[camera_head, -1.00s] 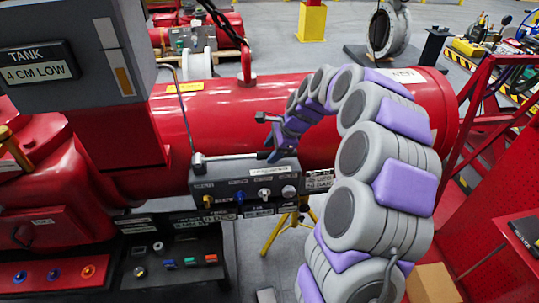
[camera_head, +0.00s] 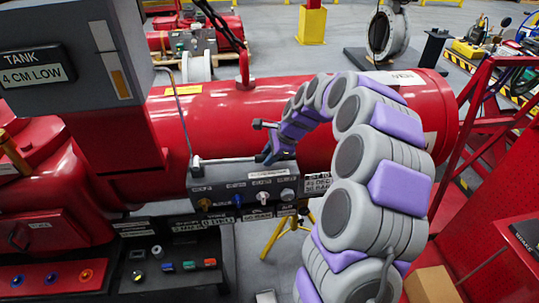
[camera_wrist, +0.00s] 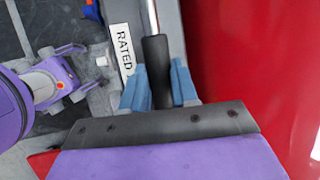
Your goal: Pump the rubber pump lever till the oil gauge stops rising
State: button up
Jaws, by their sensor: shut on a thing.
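The pump lever's black rubber grip (camera_wrist: 160,72) sits between the two blue fingers of my gripper (camera_wrist: 160,88) in the wrist view. A bare metal rod (camera_wrist: 149,14) runs on from the grip. The oil gauge (camera_head: 112,58) is a tall narrow window on the grey tank box, with a yellowish lower part. The sign beside it (camera_head: 37,67) reads "TANK 4 CM LOW".
A red cylinder (camera_head: 330,105) lies close behind my gripper. A thin upright rod (camera_head: 183,120) stands at the block's left end. A black panel with buttons (camera_head: 160,268) is below left. Red railing (camera_head: 490,110) stands at right.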

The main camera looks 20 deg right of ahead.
jog(key=shift+d, duration=0.15)
grip_shut()
jog(key=shift+r+p, duration=0.5)
jog(key=shift+p, duration=0.1)
jog(key=r+h+p, duration=0.1)
jog(key=r+p, duration=0.1)
jog(key=a+r+h+p, duration=0.1)
jog(key=r+p, duration=0.2)
jog(key=r+g+h+p, duration=0.1)
jog(key=r+h+p, duration=0.1)
jog(key=r+p, duration=0.1)
jog(key=shift+w+a+n, duration=0.3)
jog(key=shift+w+a, duration=0.05)
jog(key=shift+a, duration=0.05)
jog(key=shift+w+a+r+h+p, duration=0.1)
jog(key=shift+a+r+h+p, duration=0.2)
jog(key=shift+r+p, duration=0.15)
jog(key=shift+w+a+r+h+p, duration=0.1)
jog(key=shift+a+r+h+p, duration=0.2)
jog(key=shift+r, duration=0.15)
jog(key=o, duration=0.5)
grip_release()
jog(key=shift+d, duration=0.1)
jog(key=o, duration=0.4)
jog(key=shift+s+d+f, duration=0.1)
jog(key=shift+d+f, duration=0.1)
jog(key=shift+c, duration=0.2)
